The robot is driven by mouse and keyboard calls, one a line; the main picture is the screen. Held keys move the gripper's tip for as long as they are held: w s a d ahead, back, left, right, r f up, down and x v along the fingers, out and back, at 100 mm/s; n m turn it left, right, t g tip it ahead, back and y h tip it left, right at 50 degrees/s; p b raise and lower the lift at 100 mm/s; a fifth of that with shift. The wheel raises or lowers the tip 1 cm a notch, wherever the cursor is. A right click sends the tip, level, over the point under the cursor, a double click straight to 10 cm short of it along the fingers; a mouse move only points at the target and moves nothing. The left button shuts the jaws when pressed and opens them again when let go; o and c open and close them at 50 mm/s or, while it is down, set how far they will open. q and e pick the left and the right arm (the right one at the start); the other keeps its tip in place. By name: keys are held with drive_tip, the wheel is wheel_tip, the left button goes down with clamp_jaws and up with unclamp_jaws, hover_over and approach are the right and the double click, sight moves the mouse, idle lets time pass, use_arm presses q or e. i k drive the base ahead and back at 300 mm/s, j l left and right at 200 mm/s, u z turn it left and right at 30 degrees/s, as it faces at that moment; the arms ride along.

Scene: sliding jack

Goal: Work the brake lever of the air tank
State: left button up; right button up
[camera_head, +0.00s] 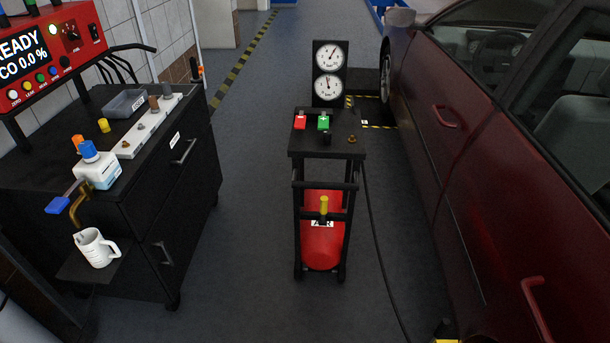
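The red air tank (322,246) sits low in a black wheeled cart, with a white label on its front. A short upright yellow handle (324,205) stands in front of the tank at a black crossbar; it may be the brake lever, but I cannot tell for sure. The cart's black top (335,147) carries a red button block (300,121), a green button block (323,121) and a small brass knob (351,139). Two round gauges (328,71) stand on a panel behind it. Neither of my grippers is in view.
A dark red car (500,150) stands close on the right. A black hose (378,240) runs along the floor. Floor between cabinet and cart is clear.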

sight(324, 200)
drive_tip(key=i+l+u, duration=0.1)
drive_tip(key=i, duration=0.4)
drive_tip(key=i+l+u, duration=0.15)
drive_tip(key=i, duration=0.3)
drive_tip(key=l, duration=0.1)
